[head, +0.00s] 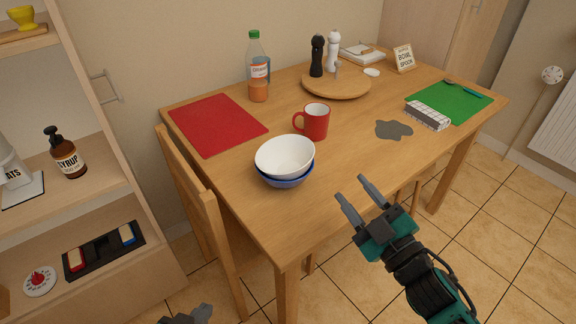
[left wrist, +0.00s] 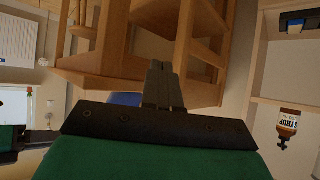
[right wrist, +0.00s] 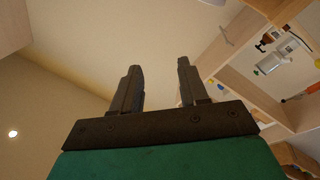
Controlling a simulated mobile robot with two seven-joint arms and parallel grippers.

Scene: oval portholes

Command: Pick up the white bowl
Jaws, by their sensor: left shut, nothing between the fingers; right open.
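The white bowl (head: 286,153) sits nested in a blue bowl (head: 287,180) near the front left part of the wooden table. My right gripper (head: 361,199) is open and empty, to the right of the bowls and apart from them; its spread fingers also show in the right wrist view (right wrist: 157,85). My left gripper (head: 188,316) is only partly visible at the bottom edge of the head view, low and left of the table. In the left wrist view its fingers (left wrist: 163,85) are together with nothing between them.
A red mug (head: 316,122) stands just behind the bowls. A red placemat (head: 217,124) and a bottle (head: 258,67) are further back. A wooden chair (head: 204,205) stands at the table's left side. The table's front right part is clear beside a grey patch (head: 394,129).

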